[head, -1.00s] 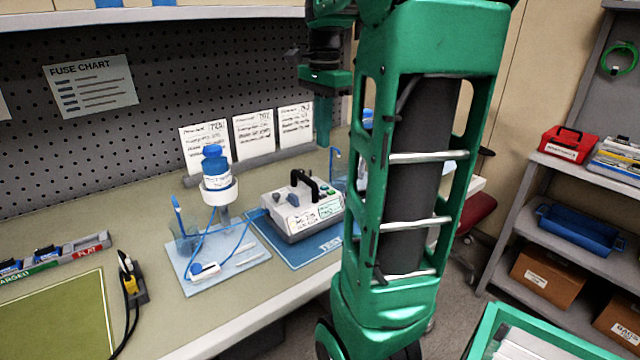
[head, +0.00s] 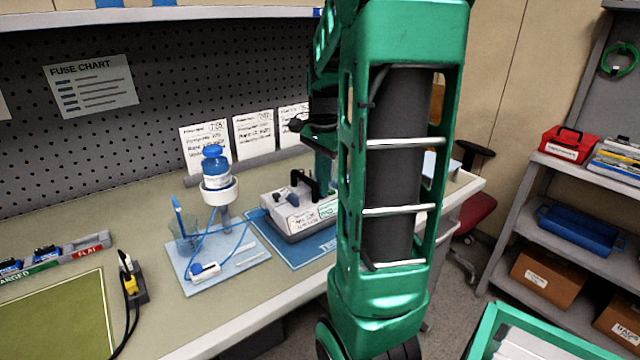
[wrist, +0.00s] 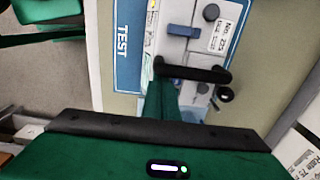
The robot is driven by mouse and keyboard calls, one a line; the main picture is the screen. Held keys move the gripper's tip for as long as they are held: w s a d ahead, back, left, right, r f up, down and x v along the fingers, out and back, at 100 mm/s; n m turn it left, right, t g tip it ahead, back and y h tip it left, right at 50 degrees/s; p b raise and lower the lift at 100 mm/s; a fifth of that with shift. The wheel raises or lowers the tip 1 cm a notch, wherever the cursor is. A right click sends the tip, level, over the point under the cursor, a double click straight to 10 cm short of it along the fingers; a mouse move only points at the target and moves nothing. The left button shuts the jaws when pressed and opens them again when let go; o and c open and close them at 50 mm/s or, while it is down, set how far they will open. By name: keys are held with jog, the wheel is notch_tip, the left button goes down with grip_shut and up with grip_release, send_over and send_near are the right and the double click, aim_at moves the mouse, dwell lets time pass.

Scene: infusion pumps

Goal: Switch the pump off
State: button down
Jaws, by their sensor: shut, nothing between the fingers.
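The pump (head: 290,218) is a light grey box with a black carry handle and front labels, on the blue TEST mat (head: 305,250) on the bench. In the wrist view the pump (wrist: 192,50) shows from above, with a blue-grey switch-like part (wrist: 181,31), a dark round knob (wrist: 211,13), a label and the black handle (wrist: 195,73). My gripper (wrist: 163,95) is shut and empty, pointing down close beside the handle. Whether it touches the pump I cannot tell. In the head view my arm hides the pump's right side and most of the gripper.
A blue-capped bottle in a white holder (head: 219,190) stands on a pale tray (head: 200,285) left of the pump, with blue tubing. Written cards (head: 254,135) stand behind. A yellow-plugged black cable (head: 130,280) lies further left. Shelves stand at right.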

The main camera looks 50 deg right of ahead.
jog(key=shift+s+a+f, duration=0.15)
jog(key=shift+s+f, duration=0.05)
jog(key=shift+f, duration=0.65)
jog(key=shift+s+f, duration=0.1)
jog(key=shift+s, duration=0.05)
jog(key=shift+r, duration=0.25)
notch_tip(320, 180, up, 14)
jog(key=shift+w+r, duration=0.25)
jog(key=shift+w, duration=0.1)
dwell(0.5)
